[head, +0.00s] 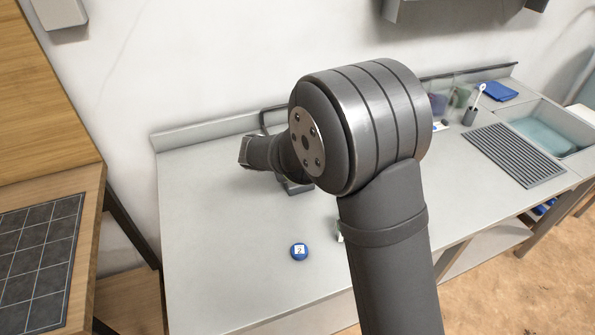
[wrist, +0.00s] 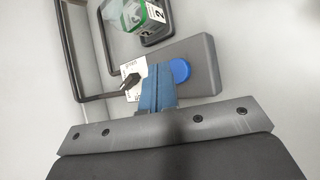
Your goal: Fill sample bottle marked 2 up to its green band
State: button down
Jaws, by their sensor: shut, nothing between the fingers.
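In the wrist view a clear bottle (wrist: 146,16) with a green band and a label marked 2 stands at the top, partly cut off by the frame. Below it is a grey base (wrist: 205,55) with a round blue button (wrist: 180,70), a white printed card (wrist: 133,68) and a small black pointer. My gripper (wrist: 158,68) is shut and empty, its blue fingertips over the base just left of the button. I cannot tell whether they touch it. In the head view a blue cap marked 2 (head: 299,252) lies on the counter. My arm hides the bottle and most of the base there.
Dark tube frames (wrist: 72,50) rise beside the base. A drain grate (head: 513,154), a sink (head: 548,130), a blue cloth (head: 497,91) and a dark cup with a white brush (head: 470,115) are at the right.

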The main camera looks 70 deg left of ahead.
jog(key=shift+f, duration=0.1)
dwell(0.7)
jog(key=shift+f, duration=0.35)
jog(key=shift+f, duration=0.55)
dwell(6.4)
